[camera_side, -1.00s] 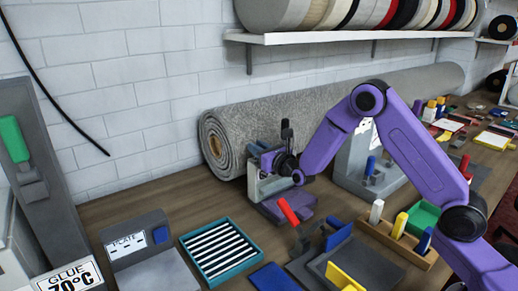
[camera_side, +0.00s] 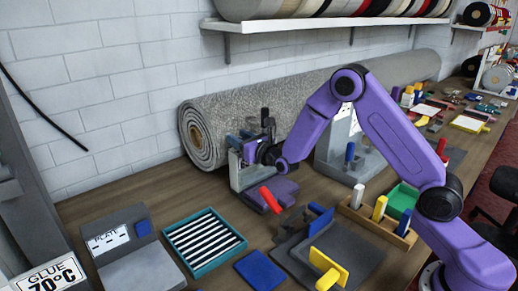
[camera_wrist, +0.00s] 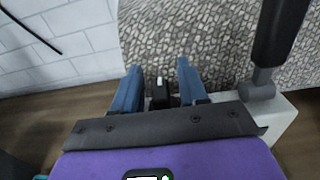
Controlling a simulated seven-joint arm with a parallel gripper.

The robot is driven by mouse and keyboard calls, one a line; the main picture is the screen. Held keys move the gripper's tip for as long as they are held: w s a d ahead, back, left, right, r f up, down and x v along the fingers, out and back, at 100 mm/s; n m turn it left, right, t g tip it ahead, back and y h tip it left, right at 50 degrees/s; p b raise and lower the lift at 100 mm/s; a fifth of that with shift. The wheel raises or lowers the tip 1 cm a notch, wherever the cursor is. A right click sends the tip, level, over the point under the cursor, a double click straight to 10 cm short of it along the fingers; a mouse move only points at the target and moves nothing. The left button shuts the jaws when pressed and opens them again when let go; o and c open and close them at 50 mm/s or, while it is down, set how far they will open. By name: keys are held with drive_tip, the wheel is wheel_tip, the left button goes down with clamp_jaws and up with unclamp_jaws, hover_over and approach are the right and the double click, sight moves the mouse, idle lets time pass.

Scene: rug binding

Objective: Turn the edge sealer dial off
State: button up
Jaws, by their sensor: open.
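The edge sealer appears to be the small pale machine (camera_side: 240,178) on the bench by the rolled rug; part of its pale body (camera_wrist: 283,122) shows at right in the wrist view. A small black knob with a white mark (camera_wrist: 160,92), apparently its dial, is seen between my fingers. My gripper (camera_wrist: 160,85) is open, with one blue finger on each side of the knob and gaps showing. I cannot tell how deep the fingers reach around it. In the side view my gripper (camera_side: 243,140) is at the machine's top, and the dial is hidden.
A black upright handle (camera_wrist: 280,35) stands close to the right finger. The grey rug roll (camera_side: 300,105) lies behind. A red-handled tool (camera_side: 270,199), a teal tray (camera_side: 204,245) and a wooden rack (camera_side: 377,224) are in front on the bench.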

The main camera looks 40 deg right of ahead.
drive_tip(key=s, duration=1.6)
drive_tip(key=shift+s, duration=0.4)
